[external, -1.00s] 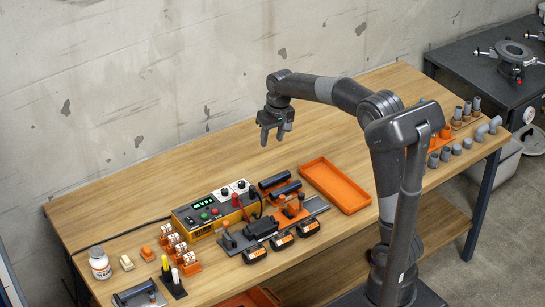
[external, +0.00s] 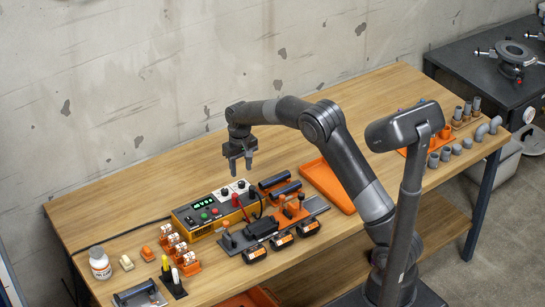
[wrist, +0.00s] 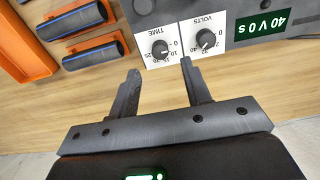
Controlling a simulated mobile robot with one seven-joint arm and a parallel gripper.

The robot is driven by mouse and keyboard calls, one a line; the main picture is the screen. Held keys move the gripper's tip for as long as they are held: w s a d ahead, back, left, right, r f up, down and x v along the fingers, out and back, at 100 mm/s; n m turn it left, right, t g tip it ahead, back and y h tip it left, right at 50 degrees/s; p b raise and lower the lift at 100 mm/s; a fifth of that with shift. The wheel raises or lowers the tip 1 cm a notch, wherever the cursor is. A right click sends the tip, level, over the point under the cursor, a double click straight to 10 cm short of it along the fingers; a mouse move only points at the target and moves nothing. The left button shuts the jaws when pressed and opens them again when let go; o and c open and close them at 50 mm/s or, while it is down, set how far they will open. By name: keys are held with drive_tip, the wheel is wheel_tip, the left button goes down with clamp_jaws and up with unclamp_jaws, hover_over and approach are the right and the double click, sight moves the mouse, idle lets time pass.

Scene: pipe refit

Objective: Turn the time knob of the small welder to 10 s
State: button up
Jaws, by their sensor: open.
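The small welder (external: 204,226) is a yellow and dark grey box on the bench. Its time knob (wrist: 160,49) is black on a white plate marked TIME, upside down in the wrist view. The volts knob (wrist: 205,39) sits beside it on the right. The green display (wrist: 263,24) appears to read 40 V 0 s. My gripper (external: 241,168) is open and empty, pointing down above the back of the welder. In the wrist view its fingertips (wrist: 160,69) stand apart on either side of the time knob's line, short of the knob in the picture.
Dark cylinders in orange holders (wrist: 90,50) lie beside the welder. An orange tray (external: 320,179) is to the right. A rail with orange clamps and battery-like blocks (external: 268,235) lies in front. Red and black plugs stand on the welder's front right. The bench behind is clear.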

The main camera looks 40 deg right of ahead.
sight(241, 182)
wheel_tip(241, 182, down, 6)
drive_tip(key=shift+r, duration=0.15)
drive_tip(key=shift+c, duration=0.3)
clamp_jaws()
